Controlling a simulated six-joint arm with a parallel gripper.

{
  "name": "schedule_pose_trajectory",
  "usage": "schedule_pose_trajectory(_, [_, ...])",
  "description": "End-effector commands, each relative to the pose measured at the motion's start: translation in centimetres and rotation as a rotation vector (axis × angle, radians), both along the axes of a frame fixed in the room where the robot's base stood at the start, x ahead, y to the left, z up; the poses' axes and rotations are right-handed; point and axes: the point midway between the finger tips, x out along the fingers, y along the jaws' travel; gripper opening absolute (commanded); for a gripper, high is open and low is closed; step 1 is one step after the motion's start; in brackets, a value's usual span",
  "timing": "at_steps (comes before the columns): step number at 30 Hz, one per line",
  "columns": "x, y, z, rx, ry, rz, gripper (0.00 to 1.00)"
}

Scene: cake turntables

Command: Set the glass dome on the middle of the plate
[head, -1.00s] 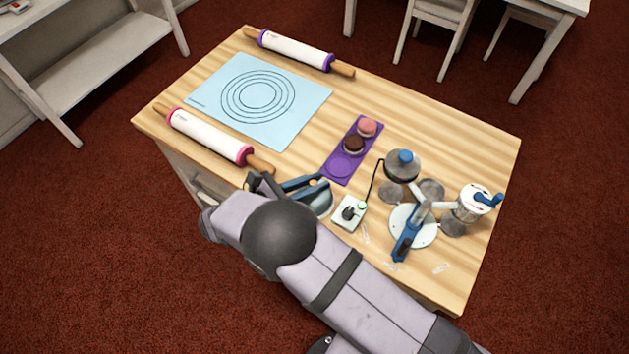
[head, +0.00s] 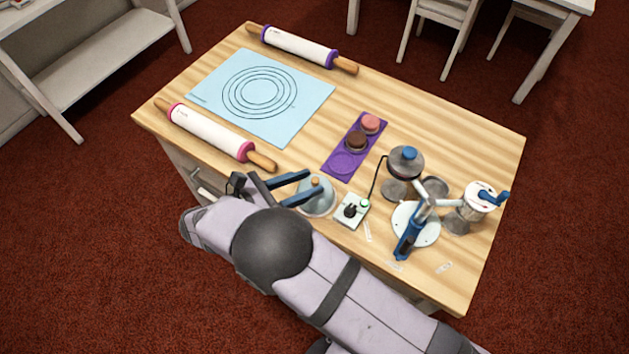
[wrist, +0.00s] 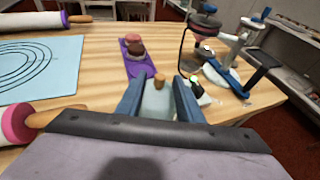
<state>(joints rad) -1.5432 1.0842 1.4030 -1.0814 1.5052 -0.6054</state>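The glass dome (head: 317,206), clear with a wooden knob on top, stands on the table near its front edge. It also shows in the wrist view (wrist: 158,102), between my fingers. My gripper (head: 314,182) is open, with its blue fingers on either side of the knob and gaps visible in the wrist view. I cannot tell whether the fingers touch the glass. A purple plate (head: 341,165) with round spots lies behind the dome; a pink cake and a dark brown cake sit on its far and middle spots. Its near spot is empty.
A small switch box (head: 352,211) with a cable stands right of the dome. A grey round device (head: 405,162) and a lever stand with a white round base (head: 428,236) are farther right. Rolling pins and a blue mat (head: 303,101) lie on the left.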

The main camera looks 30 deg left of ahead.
Motion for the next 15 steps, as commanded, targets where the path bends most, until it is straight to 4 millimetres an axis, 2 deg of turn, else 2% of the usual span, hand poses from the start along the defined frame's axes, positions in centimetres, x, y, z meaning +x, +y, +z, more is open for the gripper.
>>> schedule_pose_trajectory(6, [-3.7, 1.6, 1.1, 0.005, 0.000, 0.003, 0.34])
schedule_pose_trajectory(15, [-6.8, 2.8, 2.5, 0.002, 0.000, 0.001, 0.34])
